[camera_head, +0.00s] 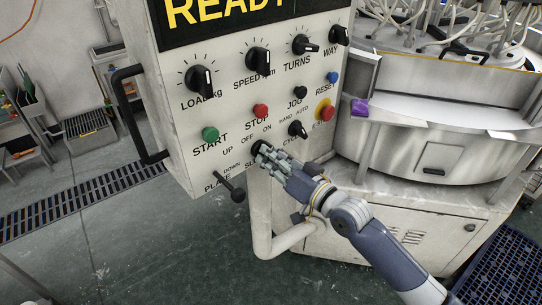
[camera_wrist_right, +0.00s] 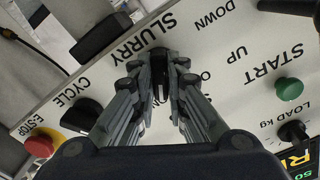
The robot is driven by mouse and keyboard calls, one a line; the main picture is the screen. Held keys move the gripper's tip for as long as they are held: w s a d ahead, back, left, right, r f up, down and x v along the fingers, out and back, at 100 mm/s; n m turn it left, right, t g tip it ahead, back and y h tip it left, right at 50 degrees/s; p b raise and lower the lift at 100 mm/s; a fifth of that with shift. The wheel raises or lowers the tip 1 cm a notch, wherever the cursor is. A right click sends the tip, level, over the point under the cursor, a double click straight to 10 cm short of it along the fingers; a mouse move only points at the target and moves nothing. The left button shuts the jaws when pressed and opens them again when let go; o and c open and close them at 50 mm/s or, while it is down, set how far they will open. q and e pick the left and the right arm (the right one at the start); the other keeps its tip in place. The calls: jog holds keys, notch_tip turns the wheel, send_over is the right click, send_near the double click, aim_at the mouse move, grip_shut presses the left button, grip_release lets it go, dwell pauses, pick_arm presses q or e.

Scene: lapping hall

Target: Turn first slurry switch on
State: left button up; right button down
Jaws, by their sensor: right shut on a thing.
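The slurry switch (camera_head: 257,146) is a small black rotary knob low on the white control panel (camera_head: 228,95), between OFF and ON labels. My right gripper (camera_head: 264,153) reaches up to it from the lower right. In the right wrist view the fingertips of my right gripper (camera_wrist_right: 160,76) are closed around the dark slurry switch (camera_wrist_right: 159,56), beside the SLURRY label. The fingers cover much of the knob, so I cannot tell its pointer direction. My left gripper is not in view.
Close by are the CYCLE knob (camera_head: 297,129), the red STOP button (camera_head: 260,111), the red E-STOP (camera_head: 325,112) on yellow, the green START button (camera_head: 210,134) and the PLATE lever (camera_head: 234,190). A black handle (camera_head: 135,115) stands out at the panel's left. The lapping machine (camera_head: 430,150) is at right.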

dwell(0.5)
jog(key=c, duration=1.6)
grip_release()
jog(key=v, duration=1.2)
